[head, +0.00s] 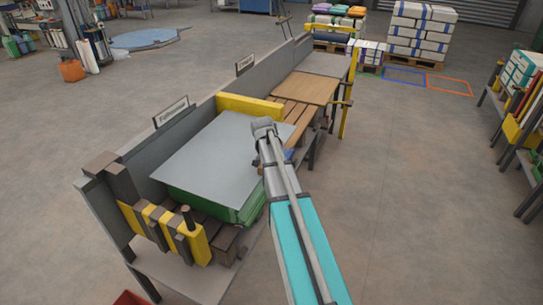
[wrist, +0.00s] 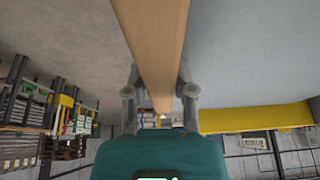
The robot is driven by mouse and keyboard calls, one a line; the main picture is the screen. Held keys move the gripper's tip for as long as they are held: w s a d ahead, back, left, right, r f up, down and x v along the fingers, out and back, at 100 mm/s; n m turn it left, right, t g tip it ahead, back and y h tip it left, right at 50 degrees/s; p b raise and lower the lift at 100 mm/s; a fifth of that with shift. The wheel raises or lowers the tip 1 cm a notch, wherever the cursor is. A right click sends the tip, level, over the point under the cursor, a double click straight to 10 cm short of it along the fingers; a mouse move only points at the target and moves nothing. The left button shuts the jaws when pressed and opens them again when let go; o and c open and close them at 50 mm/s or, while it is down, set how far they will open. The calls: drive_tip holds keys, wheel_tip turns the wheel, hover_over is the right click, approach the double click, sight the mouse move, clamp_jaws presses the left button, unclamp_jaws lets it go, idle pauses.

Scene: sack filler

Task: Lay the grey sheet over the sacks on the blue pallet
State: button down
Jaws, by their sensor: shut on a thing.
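The grey sheet (head: 215,155) lies flat on a green block-like stack (head: 205,205) on the long bench; its surface also fills the upper right of the wrist view (wrist: 250,55). My gripper (wrist: 159,95) is at the sheet's front edge, with a finger on each side of a tan wooden strip (wrist: 155,35) that runs along this edge. It is shut on this strip. In the head view my arm hides the fingers. Behind the bench's far end, sacks (head: 368,48) stand on a low pallet; its colour is too small to tell.
White sacks (head: 420,35) stand on a wooden pallet at the back. A yellow beam (head: 250,106) lies beyond the sheet, a yellow frame (head: 351,90) at the bench's far end. Shelving (head: 520,120) stands at the right. The floor (head: 420,180) between is clear.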

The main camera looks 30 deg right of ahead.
drive_tip(key=shift+w+a+f+b, duration=0.55)
drive_tip(key=shift+w+f+b, duration=0.15)
drive_tip(key=shift+f+b, duration=0.8)
drive_tip(key=shift+w+a+f+b, duration=0.55)
drive_tip(key=shift+w+f+b, duration=0.2)
drive_tip(key=shift+f+b, duration=0.7)
drive_tip(key=shift+w+a+f+b, duration=0.55)
drive_tip(key=shift+w+f+b, duration=0.15)
drive_tip(key=shift+f+b, duration=0.8)
drive_tip(key=shift+c, duration=1.8)
unclamp_jaws()
